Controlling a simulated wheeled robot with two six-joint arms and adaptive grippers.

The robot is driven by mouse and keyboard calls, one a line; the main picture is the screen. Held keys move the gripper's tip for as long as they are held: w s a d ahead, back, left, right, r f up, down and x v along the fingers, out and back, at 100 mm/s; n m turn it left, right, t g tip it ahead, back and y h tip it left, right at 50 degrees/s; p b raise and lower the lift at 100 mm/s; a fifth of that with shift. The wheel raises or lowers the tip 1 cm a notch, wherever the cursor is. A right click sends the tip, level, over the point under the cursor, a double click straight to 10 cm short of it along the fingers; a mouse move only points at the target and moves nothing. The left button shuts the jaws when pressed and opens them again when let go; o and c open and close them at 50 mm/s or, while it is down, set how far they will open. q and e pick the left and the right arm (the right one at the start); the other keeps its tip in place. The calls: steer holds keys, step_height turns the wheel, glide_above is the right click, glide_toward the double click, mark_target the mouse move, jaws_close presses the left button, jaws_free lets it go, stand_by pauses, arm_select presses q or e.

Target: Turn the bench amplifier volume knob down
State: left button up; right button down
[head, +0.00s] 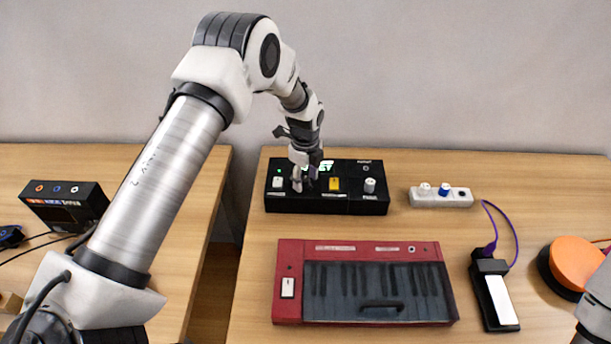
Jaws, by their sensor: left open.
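A black box with a lit green display (327,203), which looks like the bench amplifier, lies on the right-hand table near the wall. On its top are a white switch (278,182), a yellow switch (334,184) and a white round knob (369,185). My left gripper (304,183) points down at the box, between the white switch and the yellow switch. It is open, and its fingers and wrist hide part of the panel and display. I cannot tell whether its fingers touch anything, or which control is the volume knob. My right gripper is out of view.
A red keyboard (283,259) lies in front of the box. A white strip with knobs (440,199), a black pedal with purple cable (493,290) and an orange disc (575,263) are to the right. Another black box (66,204) sits on the left table, across a gap.

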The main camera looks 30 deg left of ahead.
arm_select(q)
steer(key=shift+s+r, duration=0.1)
jaws_close()
